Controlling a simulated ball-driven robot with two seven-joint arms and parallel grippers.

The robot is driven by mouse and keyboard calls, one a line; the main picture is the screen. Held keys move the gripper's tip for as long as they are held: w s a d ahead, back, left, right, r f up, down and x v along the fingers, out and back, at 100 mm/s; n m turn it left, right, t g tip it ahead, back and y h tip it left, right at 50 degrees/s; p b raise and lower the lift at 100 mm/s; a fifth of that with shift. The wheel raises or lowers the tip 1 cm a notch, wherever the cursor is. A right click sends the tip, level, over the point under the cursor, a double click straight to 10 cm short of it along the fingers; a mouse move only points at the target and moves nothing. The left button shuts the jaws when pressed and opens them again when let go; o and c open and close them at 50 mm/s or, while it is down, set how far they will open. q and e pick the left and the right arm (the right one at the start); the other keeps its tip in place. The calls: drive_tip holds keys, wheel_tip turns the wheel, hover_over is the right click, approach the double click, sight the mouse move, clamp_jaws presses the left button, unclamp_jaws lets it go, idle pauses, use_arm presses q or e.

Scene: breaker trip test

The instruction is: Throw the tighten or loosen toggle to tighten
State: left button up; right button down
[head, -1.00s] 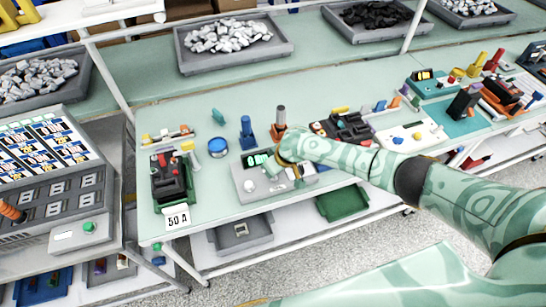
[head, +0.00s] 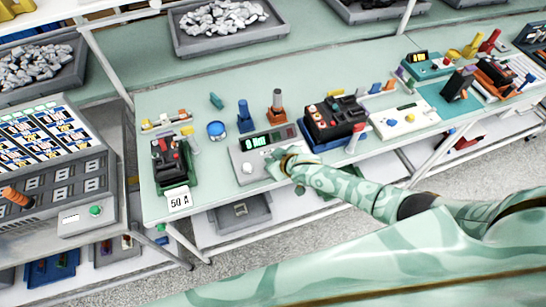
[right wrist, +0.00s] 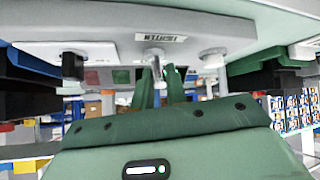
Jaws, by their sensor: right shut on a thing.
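The grey tester box (head: 240,168) sits near the front edge of the green bench, with a green-lit display (head: 257,142) and a white round knob. My right gripper (head: 277,167) is at the box's front right and hides the toggle in the head view. In the right wrist view, the silver toggle lever (right wrist: 155,60) stands between my green fingertips (right wrist: 160,85), which are shut on it. A label strip (right wrist: 160,37) beside the toggle appears upside down and seems to read TIGHTEN. The lever's exact tilt is unclear. My left gripper is out of view.
A breaker on a green base (head: 172,160) stands left, behind a 50 A card (head: 180,199). A black breaker on a blue base (head: 333,120) stands right of the box.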

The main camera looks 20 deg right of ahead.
drive_tip(key=shift+f, duration=0.1)
drive_tip(key=c, duration=1.4)
unclamp_jaws()
drive_tip(key=shift+c, duration=0.2)
drive_tip(key=p+v, duration=0.4)
drive_tip(key=v, duration=1.2)
drive_tip(key=shift+p, duration=0.3)
drive_tip(key=shift+s, duration=0.1)
